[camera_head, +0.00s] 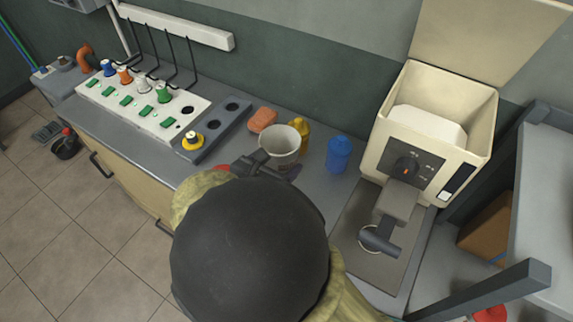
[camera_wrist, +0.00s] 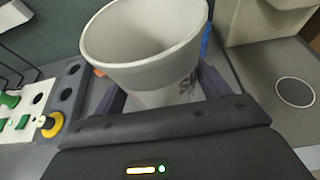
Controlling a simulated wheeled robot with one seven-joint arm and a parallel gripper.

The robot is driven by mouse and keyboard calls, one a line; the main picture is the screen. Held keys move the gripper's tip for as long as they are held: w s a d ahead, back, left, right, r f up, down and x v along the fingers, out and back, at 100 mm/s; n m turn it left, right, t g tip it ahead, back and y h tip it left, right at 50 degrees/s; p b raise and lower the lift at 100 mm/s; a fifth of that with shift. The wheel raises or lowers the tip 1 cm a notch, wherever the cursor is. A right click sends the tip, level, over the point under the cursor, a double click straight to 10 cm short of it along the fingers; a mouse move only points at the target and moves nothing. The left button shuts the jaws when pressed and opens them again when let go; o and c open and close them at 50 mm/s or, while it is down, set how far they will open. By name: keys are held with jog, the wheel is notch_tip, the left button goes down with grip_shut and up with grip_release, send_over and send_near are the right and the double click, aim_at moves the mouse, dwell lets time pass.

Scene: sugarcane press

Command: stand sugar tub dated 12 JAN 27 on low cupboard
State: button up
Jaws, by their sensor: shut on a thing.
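A whitish open-topped tub (camera_head: 280,146) is held over the grey worktop at the middle of the head view. It fills the upper middle of the wrist view (camera_wrist: 150,75), tilted there, with part of a dark "S…" word on its side. No date is readable on it. My gripper (camera_head: 266,168) is shut on the tub, one finger on each side of it (camera_wrist: 162,97). A cupboard (camera_head: 130,195) with beige fronts, dark handles and a grey top runs along the wall; I cannot tell if it is the low cupboard meant. My arm hides part of it.
A yellow bottle (camera_head: 303,133), a blue container (camera_head: 338,154) and an orange sponge (camera_head: 262,119) stand close around the tub. A switch panel (camera_head: 140,108) is left; a cream machine (camera_head: 430,125) stands right. A grey shelf unit (camera_head: 545,190) is far right.

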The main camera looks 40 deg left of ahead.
jog(key=shift+w, duration=0.1)
jog(key=shift+f, duration=0.2)
notch_tip(320, 180, down, 6)
jog(key=shift+r, duration=0.1)
dwell(0.3)
jog(key=shift+f, duration=1.9)
